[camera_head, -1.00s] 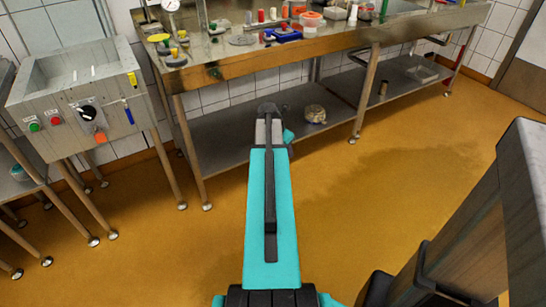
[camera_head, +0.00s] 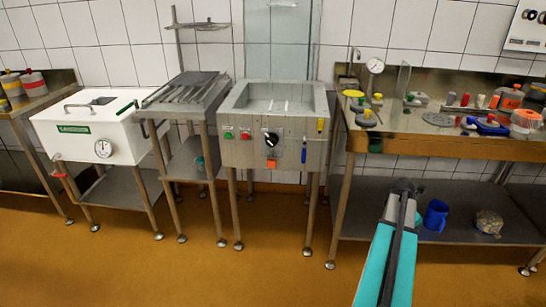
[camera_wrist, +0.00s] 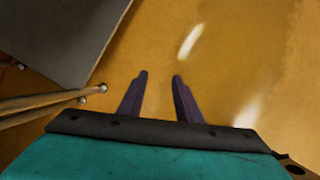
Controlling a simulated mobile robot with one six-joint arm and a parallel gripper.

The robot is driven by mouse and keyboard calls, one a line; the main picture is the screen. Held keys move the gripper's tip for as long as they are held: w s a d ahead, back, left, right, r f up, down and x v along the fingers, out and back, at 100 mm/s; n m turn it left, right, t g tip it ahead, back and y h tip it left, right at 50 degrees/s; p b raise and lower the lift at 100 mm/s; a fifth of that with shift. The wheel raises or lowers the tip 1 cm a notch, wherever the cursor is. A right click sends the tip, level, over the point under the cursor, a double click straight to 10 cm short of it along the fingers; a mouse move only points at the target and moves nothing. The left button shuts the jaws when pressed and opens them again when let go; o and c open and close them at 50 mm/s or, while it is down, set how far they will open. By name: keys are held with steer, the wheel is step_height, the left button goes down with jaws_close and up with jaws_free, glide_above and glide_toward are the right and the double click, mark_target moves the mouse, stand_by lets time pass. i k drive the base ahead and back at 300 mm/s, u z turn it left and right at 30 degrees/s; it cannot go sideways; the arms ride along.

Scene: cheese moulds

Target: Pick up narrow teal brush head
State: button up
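I cannot make out a narrow teal brush head for certain in either view. A small teal-green thing (camera_head: 201,162) sits on the lower shelf of the narrow stand in the head view, too small to identify. My gripper (camera_wrist: 159,77) shows in the wrist view with its two dark fingers apart and nothing between them.
The right steel table (camera_head: 395,138) bears several small tools and containers. A blue mug (camera_head: 436,215) and a roundish pale object (camera_head: 488,222) are on its lower shelf. A steel basin unit (camera_head: 240,150), the narrow stand (camera_head: 197,112) and a white box (camera_head: 85,135) stand leftward. The front floor is clear.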

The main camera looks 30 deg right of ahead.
mark_target(199, 162)
steer(key=u, duration=0.55)
steer(key=i, duration=0.5)
steer(key=u, duration=0.75)
steer(key=i, duration=1.7)
steer(key=z, duration=0.15)
